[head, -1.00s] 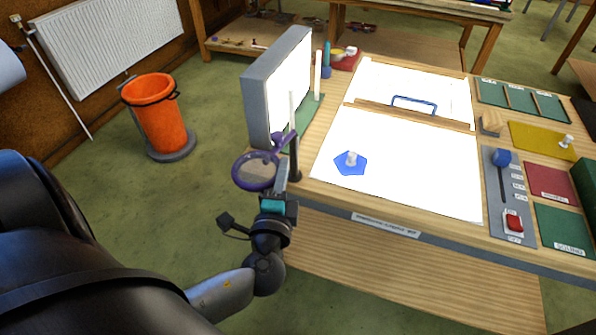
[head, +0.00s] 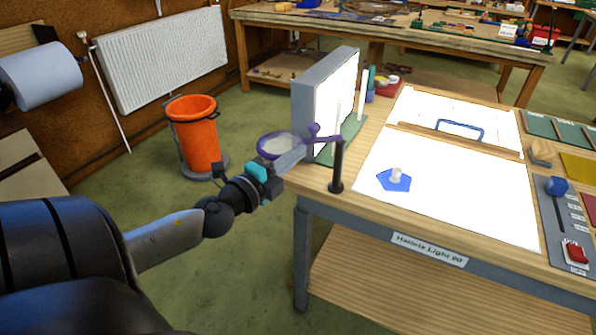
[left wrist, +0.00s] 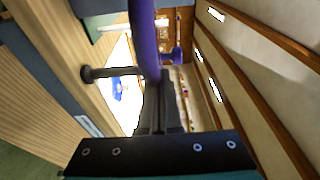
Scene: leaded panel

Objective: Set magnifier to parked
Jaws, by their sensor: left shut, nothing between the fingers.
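The magnifier (head: 284,146) is a round lens in a purple rim. A purple arm joins it to a black post (head: 337,168) at the table's front left corner. The lens hangs out past the table's left edge, beside the upright grey light box (head: 300,110). My left gripper (head: 301,153) is shut and empty, close against the near side of the purple rim and arm; I cannot tell whether it touches. In the left wrist view, a purple part of the magnifier (left wrist: 143,40) crosses just ahead of the shut fingers. My right gripper is out of view.
The lit white panel (head: 450,200) holds a blue pentagon piece (head: 394,181) with a pale knob. A grey control strip (head: 566,225) with a blue knob and red switch is at right. An orange bin (head: 197,135) stands on open floor at left.

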